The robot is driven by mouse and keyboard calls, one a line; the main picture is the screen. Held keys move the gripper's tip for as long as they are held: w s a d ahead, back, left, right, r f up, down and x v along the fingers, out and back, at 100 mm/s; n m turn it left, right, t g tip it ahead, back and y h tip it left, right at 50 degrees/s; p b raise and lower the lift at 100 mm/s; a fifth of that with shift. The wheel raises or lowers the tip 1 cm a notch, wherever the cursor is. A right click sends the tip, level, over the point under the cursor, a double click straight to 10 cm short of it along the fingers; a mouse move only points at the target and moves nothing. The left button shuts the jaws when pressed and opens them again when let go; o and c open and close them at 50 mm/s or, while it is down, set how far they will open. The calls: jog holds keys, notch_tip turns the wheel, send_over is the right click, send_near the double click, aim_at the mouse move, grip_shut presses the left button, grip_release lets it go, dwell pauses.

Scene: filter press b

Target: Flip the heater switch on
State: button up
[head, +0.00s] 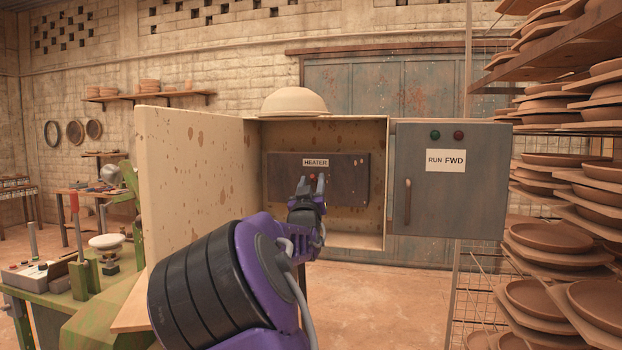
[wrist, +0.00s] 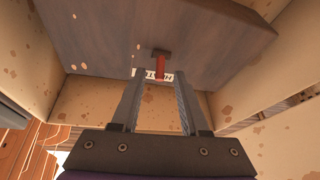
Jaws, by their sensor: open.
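The heater switch is a small red lever (wrist: 160,66) on a dark panel (head: 350,180) inside an open cream cabinet (head: 195,180). A white HEATER label (head: 315,162) is on the panel by the switch. My gripper (head: 311,180) is in front of the panel, with its fingers pointing at it. In the wrist view my gripper (wrist: 158,80) is open, and the red lever shows ahead between the two fingertips. The fingers appear apart from the lever, with nothing held. In the head view the fingers partly hide the switch.
The cabinet door stands open at left. A grey box (head: 450,205) with a handle, two lamps and a RUN FWD sign stands at right. A bowl (head: 293,101) sits on the cabinet top. Racks of clay plates (head: 570,235) fill the right side; a green workbench (head: 60,295) is at left.

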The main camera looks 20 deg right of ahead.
jog(key=shift+w+d+r, duration=0.2)
jog(key=shift+w+d, duration=0.05)
jog(key=shift+w, duration=0.25)
grip_shut()
